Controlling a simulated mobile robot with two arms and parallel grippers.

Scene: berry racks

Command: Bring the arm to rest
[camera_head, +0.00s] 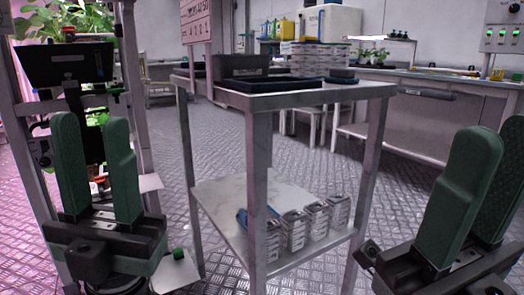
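My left gripper (92,122) stands upright at the left of the head view. Its two green fingers are apart, with nothing between them. My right gripper (499,130) is at the right edge, tilted, partly cut off by the frame. Its green fingers look apart and I see nothing held in them. Both grippers are in front of a metal cart (258,150), one on each side, and neither appears to touch it.
The cart carries a dark tray (275,84) on top and several small stacked containers (295,228) on its lower shelf. A rack with plants (70,22) stands at the left. A bench (420,74) runs along the back. Patterned floor (225,140) is clear behind.

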